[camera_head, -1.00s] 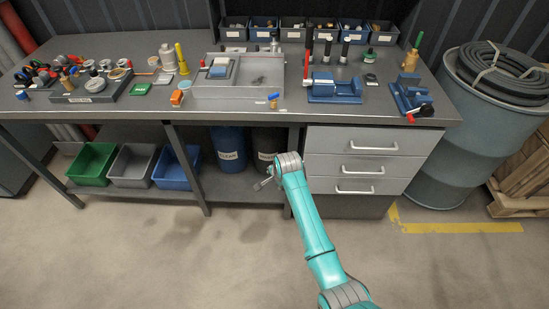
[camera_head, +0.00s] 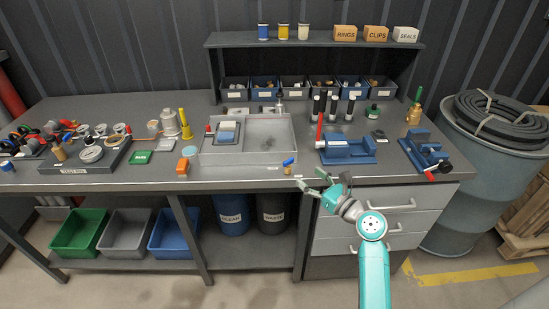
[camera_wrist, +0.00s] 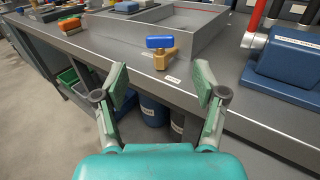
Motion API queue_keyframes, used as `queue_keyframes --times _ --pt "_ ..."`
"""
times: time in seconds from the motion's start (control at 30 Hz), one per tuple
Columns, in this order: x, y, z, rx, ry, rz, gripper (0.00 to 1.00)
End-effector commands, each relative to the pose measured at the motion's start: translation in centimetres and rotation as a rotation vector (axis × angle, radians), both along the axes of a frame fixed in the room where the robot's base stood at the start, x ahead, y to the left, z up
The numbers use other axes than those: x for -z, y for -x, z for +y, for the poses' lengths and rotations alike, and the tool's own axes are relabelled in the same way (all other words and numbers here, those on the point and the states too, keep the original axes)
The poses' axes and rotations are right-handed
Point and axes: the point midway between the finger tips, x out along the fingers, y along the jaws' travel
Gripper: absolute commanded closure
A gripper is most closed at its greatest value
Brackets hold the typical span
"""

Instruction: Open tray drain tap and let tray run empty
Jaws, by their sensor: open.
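The grey tray (camera_head: 272,158) sits on the workbench, with a blue block and a white piece at its left end. The drain tap (camera_wrist: 162,50) is a brass body with a blue handle at the tray's front right corner; it also shows in the head view (camera_head: 288,165). My gripper (camera_wrist: 160,88) is open and empty in front of the bench edge. The tap stands beyond the gap between its fingers, not touched. In the head view my gripper (camera_head: 315,185) is just right of the tap. How much liquid is in the tray I cannot tell.
A blue vise (camera_head: 347,150) with a red handle stands right of the tap. An orange-topped item (camera_head: 183,166) stands left of the tray. Bins labelled CLEAN (camera_head: 231,212) and WASTE (camera_head: 271,212) stand below the bench. Drawers (camera_head: 400,205) lie behind my arm.

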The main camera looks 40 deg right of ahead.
Motion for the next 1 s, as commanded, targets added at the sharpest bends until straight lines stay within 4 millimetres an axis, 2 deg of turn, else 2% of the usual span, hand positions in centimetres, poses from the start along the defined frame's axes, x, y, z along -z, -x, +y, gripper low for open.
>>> queue_keyframes --times 0.17,0.5,0.63,0.8,1.0 --pt "-0.2 -1.4 -0.1 0.001 -0.006 -0.007 0.29" --pt "-0.2 -7.3 0.2 -0.002 -0.005 -0.005 0.29" --pt "-0.2 -9.0 0.2 0.0 -0.004 -0.005 0.29" --pt "-0.2 -10.3 0.2 0.001 -0.004 -0.005 0.29" --pt "-0.1 -10.7 0.2 0.001 -0.004 -0.004 0.29"
